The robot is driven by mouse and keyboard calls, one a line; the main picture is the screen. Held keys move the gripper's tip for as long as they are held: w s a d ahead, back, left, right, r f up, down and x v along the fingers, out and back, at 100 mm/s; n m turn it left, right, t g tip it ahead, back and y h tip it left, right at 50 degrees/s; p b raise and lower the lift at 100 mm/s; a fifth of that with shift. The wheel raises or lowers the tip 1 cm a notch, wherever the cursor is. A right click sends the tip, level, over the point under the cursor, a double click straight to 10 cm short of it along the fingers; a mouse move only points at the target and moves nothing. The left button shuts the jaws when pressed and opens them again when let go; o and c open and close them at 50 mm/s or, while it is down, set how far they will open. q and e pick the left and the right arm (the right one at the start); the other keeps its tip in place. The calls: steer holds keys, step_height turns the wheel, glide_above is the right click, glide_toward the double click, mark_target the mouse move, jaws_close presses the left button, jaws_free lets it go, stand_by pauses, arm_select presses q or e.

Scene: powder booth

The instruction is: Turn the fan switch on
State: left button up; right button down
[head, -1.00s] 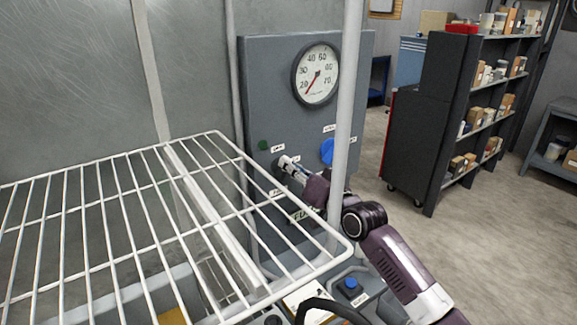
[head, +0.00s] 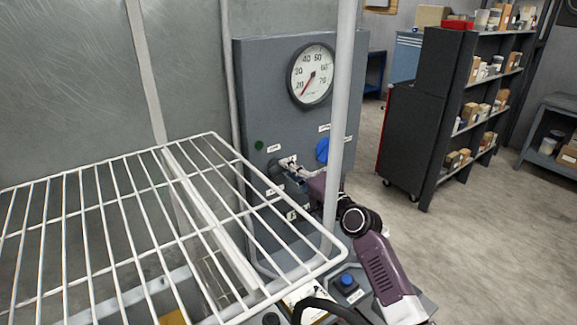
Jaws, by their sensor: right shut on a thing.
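The grey control panel (head: 262,92) stands behind the wire rack and carries a round gauge, small white labels, a green light (head: 258,145) and a blue knob (head: 322,150). My right gripper (head: 283,166) is at the panel face, below and right of the green light. It is shut on a small dark switch knob (head: 273,167), mostly hidden by the fingers. The labels near it are too small to read surely, so the knob's setting is unclear. My left gripper is not in view.
The white wire rack (head: 213,134) fills the lower left, close to my right arm. A pale upright post (head: 342,100) passes in front of the panel. A box with a blue button (head: 347,281) sits below. Dark shelving (head: 450,75) stands at right beyond open floor.

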steer(key=shift+f+m, duration=0.2)
steer(key=shift+m, duration=0.8)
steer(key=c, duration=2)
jaws_free()
steer(key=v, duration=1.2)
